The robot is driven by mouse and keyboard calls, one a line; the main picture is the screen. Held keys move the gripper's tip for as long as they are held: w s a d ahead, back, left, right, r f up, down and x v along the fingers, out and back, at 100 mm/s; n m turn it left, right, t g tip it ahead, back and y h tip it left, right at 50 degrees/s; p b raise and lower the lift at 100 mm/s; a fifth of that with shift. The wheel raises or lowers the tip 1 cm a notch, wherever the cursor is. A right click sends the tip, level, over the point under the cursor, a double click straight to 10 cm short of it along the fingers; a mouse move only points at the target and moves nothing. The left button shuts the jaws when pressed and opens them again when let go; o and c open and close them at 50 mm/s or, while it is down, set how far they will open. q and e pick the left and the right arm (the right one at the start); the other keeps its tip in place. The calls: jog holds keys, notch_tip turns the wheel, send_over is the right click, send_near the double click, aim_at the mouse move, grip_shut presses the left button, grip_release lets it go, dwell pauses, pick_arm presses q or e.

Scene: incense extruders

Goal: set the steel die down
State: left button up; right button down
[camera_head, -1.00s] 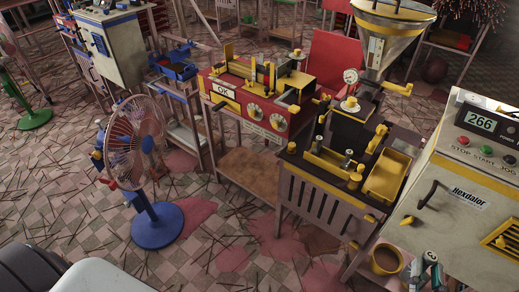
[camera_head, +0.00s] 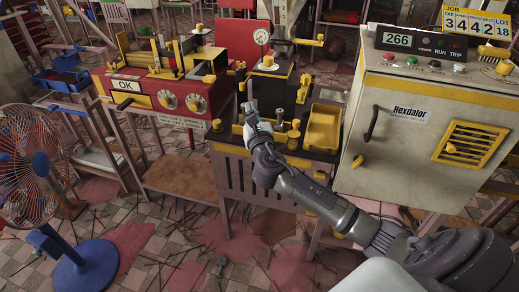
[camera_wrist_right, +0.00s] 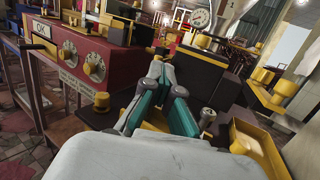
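My right gripper (camera_head: 248,110) reaches over the left part of the dark-topped bench in the head view. In the right wrist view its teal and grey fingers (camera_wrist_right: 163,66) lean together at the tips. I cannot tell whether the steel die is between them; no die shows clearly there. A small steel cylinder (camera_head: 279,116) stands on the bench to the right of the gripper and apart from it. It also shows in the wrist view (camera_wrist_right: 207,117); I cannot tell if it is the die. My left gripper is out of view.
A yellow tray (camera_head: 323,128) lies at the bench's right, beside the grey cabinet (camera_head: 395,150). A yellow cap (camera_head: 217,125) stands at the left edge. The red machine (camera_head: 165,100) is left, the dial gauge (camera_head: 261,37) behind. A fan (camera_head: 28,165) stands on the floor.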

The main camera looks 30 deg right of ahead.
pick_arm(q)
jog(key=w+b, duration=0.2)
jog(key=b, duration=0.1)
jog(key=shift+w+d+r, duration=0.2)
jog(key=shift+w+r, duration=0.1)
pick_arm(e)
jog(key=w+d+r+m+h, duration=0.1)
jog(key=w+d+r+h, duration=0.1)
jog(key=w+d, duration=0.2)
jog(key=d, duration=0.3)
jog(key=shift+w+d+r+m+g+h, duration=0.2)
jog(key=shift+w+r+m+g+h, duration=0.1)
jog(key=shift+w+g, duration=0.1)
jog(key=shift+f, duration=0.1)
